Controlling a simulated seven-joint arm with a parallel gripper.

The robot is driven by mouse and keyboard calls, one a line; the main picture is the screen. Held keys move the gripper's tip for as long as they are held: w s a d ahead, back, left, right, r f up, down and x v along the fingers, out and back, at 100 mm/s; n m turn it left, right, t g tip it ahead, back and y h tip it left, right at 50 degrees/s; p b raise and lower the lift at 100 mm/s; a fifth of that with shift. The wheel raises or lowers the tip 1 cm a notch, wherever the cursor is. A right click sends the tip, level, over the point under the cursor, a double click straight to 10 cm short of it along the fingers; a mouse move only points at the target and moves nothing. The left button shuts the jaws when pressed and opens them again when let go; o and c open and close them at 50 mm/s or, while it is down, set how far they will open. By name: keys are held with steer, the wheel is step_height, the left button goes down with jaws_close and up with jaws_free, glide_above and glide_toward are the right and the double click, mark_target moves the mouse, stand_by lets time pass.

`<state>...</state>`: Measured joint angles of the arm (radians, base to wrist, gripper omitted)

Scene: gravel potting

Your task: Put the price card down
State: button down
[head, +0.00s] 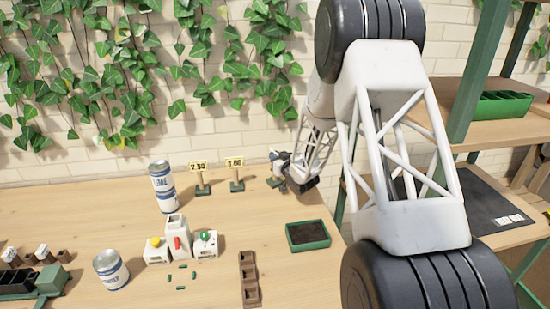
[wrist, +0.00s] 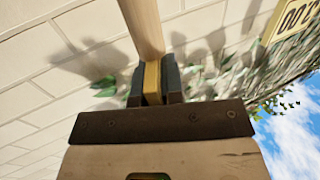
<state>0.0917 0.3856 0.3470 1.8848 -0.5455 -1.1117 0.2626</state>
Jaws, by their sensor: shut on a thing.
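My gripper (head: 280,160) is low over the back of the table, to the right of two standing price cards. In the wrist view its dark fingers (wrist: 153,84) are shut on a narrow yellow piece of the price card (wrist: 152,72), with a pale wooden stick running up beyond it. The face of this card cannot be read. In the head view a dark green foot (head: 273,183) shows just below my gripper; whether it touches the table is unclear. The standing cards read 2.50 (head: 198,166) and 2.00 (head: 235,162); the latter also shows in the wrist view (wrist: 297,22).
A green tray of soil (head: 308,236) and a brown pot strip (head: 249,279) lie in front. Tins (head: 161,180), white containers (head: 179,238) and green pieces stand left. A brick wall with ivy is close behind.

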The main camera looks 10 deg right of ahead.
steer(key=c, duration=1.7)
jaws_free()
steer(key=shift+f, duration=0.15)
steer(key=o, duration=0.5)
steer(key=shift+c, duration=0.2)
steer(key=shift+r, duration=0.2)
steer(key=v, duration=1.2)
